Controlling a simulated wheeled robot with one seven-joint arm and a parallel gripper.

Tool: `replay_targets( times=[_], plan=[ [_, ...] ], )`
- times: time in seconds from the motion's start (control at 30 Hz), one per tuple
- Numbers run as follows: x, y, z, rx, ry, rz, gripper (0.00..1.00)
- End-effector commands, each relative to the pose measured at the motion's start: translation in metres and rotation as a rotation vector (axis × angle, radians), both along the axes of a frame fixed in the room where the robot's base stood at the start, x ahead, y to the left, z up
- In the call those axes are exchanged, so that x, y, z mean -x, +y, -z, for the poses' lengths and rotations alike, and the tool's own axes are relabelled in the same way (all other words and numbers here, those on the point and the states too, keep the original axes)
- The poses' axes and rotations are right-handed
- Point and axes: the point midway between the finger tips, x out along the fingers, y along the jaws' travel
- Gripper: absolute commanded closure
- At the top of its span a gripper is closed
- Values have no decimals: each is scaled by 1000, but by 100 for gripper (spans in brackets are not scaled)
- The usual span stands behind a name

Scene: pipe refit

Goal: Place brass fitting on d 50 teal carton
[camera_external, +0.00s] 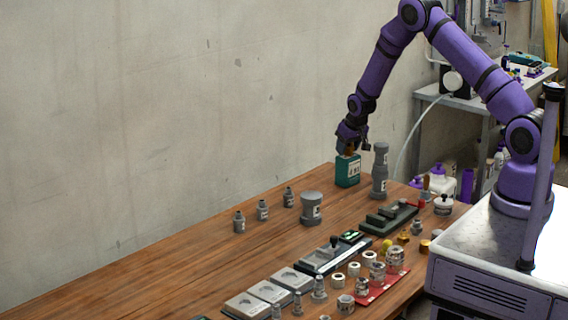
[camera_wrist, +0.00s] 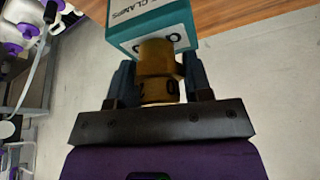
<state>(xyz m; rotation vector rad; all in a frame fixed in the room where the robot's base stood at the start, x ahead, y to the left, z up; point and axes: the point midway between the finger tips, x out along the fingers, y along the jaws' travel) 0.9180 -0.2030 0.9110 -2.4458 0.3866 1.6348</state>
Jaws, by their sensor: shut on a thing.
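The teal carton (camera_external: 347,171) stands upright near the far end of the wooden table, beside a tall grey fitting. It also shows in the wrist view (camera_wrist: 122,30), with a white printed face. My gripper (camera_external: 350,146) is directly above the carton, pointing down. In the wrist view my gripper (camera_wrist: 160,84) is shut on the brass fitting (camera_wrist: 157,75), one finger on each side. The end of the brass fitting is at the carton's white face; I cannot tell whether they touch. In the external view the fitting is mostly hidden by the gripper.
A tall grey fitting (camera_external: 380,172) stands close to the right of the carton. A wide grey fitting (camera_external: 311,208) and several small grey bottles stand to the left. A dark stepped block (camera_external: 389,218) and a red tray (camera_external: 383,287) lie nearer. The table's left part is clear.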

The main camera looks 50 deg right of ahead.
Motion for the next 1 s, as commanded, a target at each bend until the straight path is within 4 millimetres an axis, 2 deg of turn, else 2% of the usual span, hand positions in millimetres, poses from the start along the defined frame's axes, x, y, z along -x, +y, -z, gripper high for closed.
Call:
replay_targets(
  times=[0.27,0.3,0.37,0.4,0.77,1.0],
  plan=[
    [0,0,3,0,0,0,80],
    [0,0,2,0,0,0,45],
    [0,0,2,0,0,0,31],
    [0,0,2,0,0,0,29],
    [1,1,-4,0,-1,0,29],
    [14,5,-38,0,-3,0,29]
  ],
)
